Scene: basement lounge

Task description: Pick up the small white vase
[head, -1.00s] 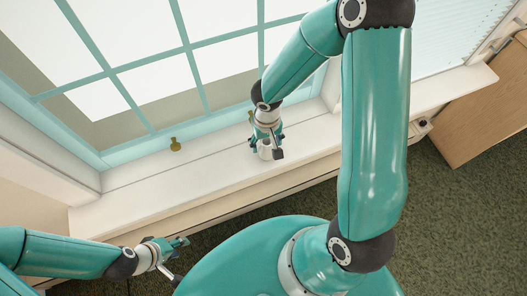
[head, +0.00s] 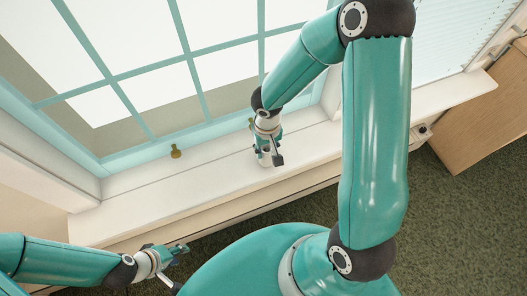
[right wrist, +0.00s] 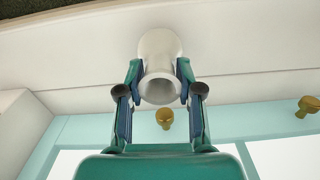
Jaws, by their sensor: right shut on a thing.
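The small white vase (right wrist: 160,48) stands on the white window sill, its round open mouth facing the right wrist camera. My right gripper (right wrist: 160,92) is shut on it, with one finger against each side near the neck. In the head view the right gripper (head: 267,154) reaches down to the sill, and only a little of the vase (head: 265,162) shows between and below its fingers. My left gripper (head: 182,248) is low on the left, away from the vase; its fingers are too small to tell whether they are open.
The white sill (head: 170,190) runs along a teal-framed window (head: 115,75). A brass window fitting (head: 176,152) stands at the frame to the left of the vase. A wooden cabinet (head: 480,115) is at the right. The sill left of the vase is clear.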

